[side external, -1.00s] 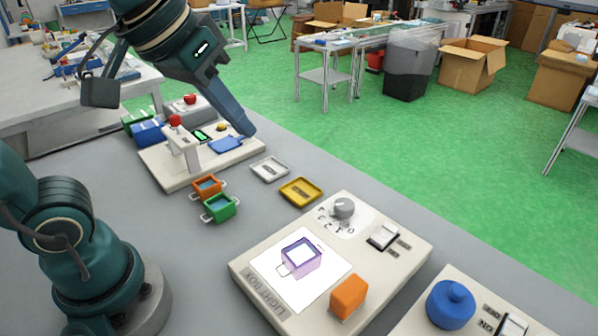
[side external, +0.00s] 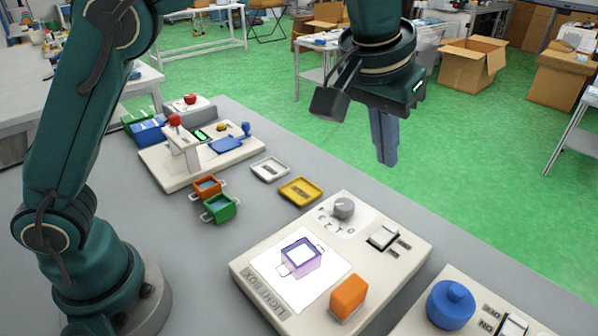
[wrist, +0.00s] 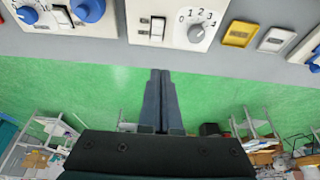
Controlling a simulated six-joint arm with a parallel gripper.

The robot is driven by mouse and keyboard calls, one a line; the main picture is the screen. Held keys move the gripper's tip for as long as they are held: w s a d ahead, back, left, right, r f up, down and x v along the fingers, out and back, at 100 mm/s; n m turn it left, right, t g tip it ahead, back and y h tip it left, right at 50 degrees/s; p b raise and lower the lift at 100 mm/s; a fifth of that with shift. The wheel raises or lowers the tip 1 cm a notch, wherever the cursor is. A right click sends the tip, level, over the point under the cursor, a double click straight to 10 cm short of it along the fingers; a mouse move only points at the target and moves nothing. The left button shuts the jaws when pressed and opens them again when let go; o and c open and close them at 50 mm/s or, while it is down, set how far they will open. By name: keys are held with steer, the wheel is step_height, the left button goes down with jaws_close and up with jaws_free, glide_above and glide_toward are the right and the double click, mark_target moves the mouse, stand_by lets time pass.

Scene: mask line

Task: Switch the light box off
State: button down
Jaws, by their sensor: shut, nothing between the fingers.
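The light box (side external: 252,267) is a cream panel at the lower middle of the side view. Its white lit screen (side external: 325,283) carries a purple-edged square frame (side external: 301,257) with small side tabs. A grey knob (side external: 344,208) and a black-and-white rocker switch (side external: 383,237) sit on its far side. In the wrist view the rocker switch (wrist: 157,29) and the knob (wrist: 196,33) with numbers show at the top. My gripper (side external: 387,162) is shut and empty, pointing down, in the air above and beyond the switch. It also shows in the wrist view (wrist: 160,72).
An orange block (side external: 348,296) stands on the light box's near corner. To the right is another panel with a blue knob (side external: 451,303) and a switch (side external: 513,326). A yellow tray (side external: 301,191), a white tray (side external: 270,169) and a press station (side external: 170,177) lie to the left.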

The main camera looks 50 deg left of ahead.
mark_target(387, 227)
steer(key=shift+s+d+f, duration=0.15)
steer(key=shift+d+f, duration=0.15)
steer(key=shift+f, duration=0.15)
steer(key=x, duration=0.9)
steer(key=s+x, duration=0.1)
steer(key=x, duration=0.3)
steer(key=shift+w+f, duration=0.1)
steer(key=shift+f, duration=0.5)
steer(key=shift+f, duration=0.1)
steer(key=shift+w+f, duration=0.2)
steer(key=shift+f, duration=0.05)
steer(key=shift+s, duration=0.1)
